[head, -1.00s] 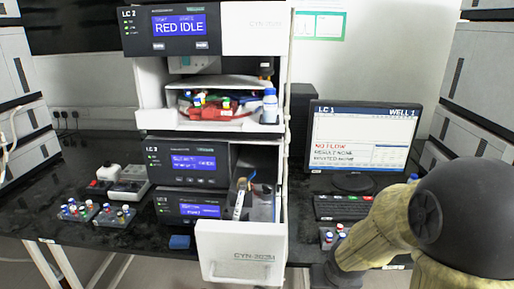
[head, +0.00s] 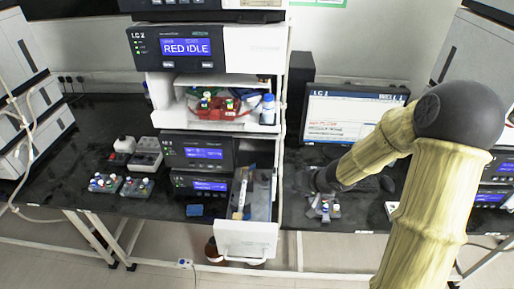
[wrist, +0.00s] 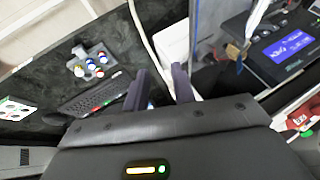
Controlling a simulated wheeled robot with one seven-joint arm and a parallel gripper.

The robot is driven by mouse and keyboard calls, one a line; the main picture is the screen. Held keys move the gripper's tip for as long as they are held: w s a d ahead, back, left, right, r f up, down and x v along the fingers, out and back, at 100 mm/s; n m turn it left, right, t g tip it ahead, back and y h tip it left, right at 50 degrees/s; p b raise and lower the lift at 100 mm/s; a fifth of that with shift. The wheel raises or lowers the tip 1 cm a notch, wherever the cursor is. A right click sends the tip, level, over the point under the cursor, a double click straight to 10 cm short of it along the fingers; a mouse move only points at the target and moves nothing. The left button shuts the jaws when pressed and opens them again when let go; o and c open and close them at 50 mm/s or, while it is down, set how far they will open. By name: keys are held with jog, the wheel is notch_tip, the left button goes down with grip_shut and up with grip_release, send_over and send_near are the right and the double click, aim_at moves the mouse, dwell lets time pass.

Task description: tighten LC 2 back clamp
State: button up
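The LC 2 stack (head: 180,48) stands in the middle of the head view, its top display reading RED IDLE. An open bay (head: 212,108) below it holds red and coloured fittings and a blue-capped bottle (head: 267,109). Lower down, a white-fronted drawer (head: 246,238) is pulled out, with a pale upright column (head: 240,197) inside. In the wrist view a white piece with a brass-coloured fitting (wrist: 236,50) shows at upper right. I cannot tell which part is the back clamp. My gripper (wrist: 160,84) is open and empty, right of the drawer; in the head view it is dark and small (head: 312,180).
A monitor (head: 350,115) stands behind my arm. A keyboard (wrist: 95,98) and a vial rack (wrist: 91,62) lie near my gripper. Another instrument stack stands at right.

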jog(key=w+a+r+y+p, duration=0.1)
jog(key=r+p, duration=0.5)
jog(key=w+a+r+y+p, duration=0.1)
jog(key=a+r+y+p, duration=0.1)
jog(key=r+p, duration=0.4)
jog(key=shift+a+r+m+y, duration=0.25)
jog(key=shift+r+m+y, duration=0.05)
jog(key=shift+r, duration=0.5)
jog(key=b, duration=0.4)
send_near(249, 171)
jog(key=w+a+f, duration=0.1)
jog(key=w+f, duration=0.1)
jog(key=w+a+f, duration=0.2)
jog(key=shift+w+a, duration=0.15)
jog(key=shift+w, duration=0.1)
grip_shut()
